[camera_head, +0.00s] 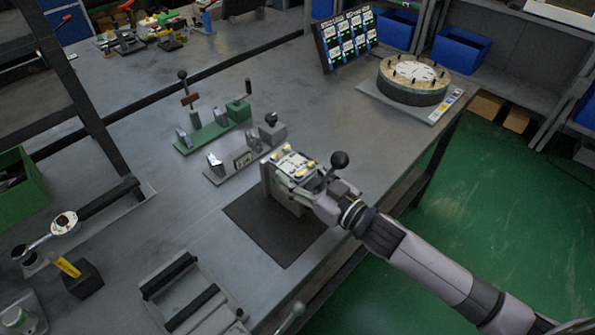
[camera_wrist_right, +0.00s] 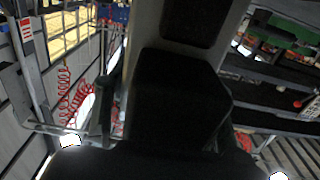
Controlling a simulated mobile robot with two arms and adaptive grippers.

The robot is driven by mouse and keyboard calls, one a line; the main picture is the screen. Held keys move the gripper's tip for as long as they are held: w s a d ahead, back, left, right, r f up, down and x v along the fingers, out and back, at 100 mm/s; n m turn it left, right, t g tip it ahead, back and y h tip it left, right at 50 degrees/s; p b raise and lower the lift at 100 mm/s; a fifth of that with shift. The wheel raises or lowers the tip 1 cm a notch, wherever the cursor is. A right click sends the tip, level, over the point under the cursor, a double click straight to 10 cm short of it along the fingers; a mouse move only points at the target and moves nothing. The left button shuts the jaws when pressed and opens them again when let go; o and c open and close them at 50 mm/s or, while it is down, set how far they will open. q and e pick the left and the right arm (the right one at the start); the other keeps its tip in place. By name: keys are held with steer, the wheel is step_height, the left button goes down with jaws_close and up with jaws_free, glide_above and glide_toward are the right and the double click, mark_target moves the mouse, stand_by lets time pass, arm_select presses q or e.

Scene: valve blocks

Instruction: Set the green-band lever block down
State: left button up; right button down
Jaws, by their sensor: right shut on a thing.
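My right gripper (camera_head: 285,165), with yellow-marked fingers, is shut on a grey block (camera_head: 283,197) that I take for the lever block. A lever with a black ball knob (camera_head: 339,160) sticks up beside the gripper. The block is upright over the back part of a dark mat (camera_head: 272,232); I cannot tell whether it touches the mat. No green band shows on it, as the gripper hides its upper part. In the right wrist view a large dark block shape (camera_wrist_right: 180,95) fills the middle. My left gripper is not in view.
A green-based lever fixture (camera_head: 205,137) and a grey-based one (camera_head: 236,163) stand behind the mat. A grey cradle (camera_head: 192,295) lies in front. A black block with a yellow tag (camera_head: 82,279) and a green bin (camera_head: 22,192) are left. A round dial fixture (camera_head: 412,80) is back right.

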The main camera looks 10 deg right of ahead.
steer(key=shift+r, duration=0.2)
steer(key=c, duration=0.7)
jaws_free()
steer(key=shift+f, duration=0.25)
steer(key=shift+r, duration=0.2)
steer(key=shift+b+v, duration=0.7)
steer(key=shift+v, duration=5.35)
steer(key=shift+f, duration=0.1)
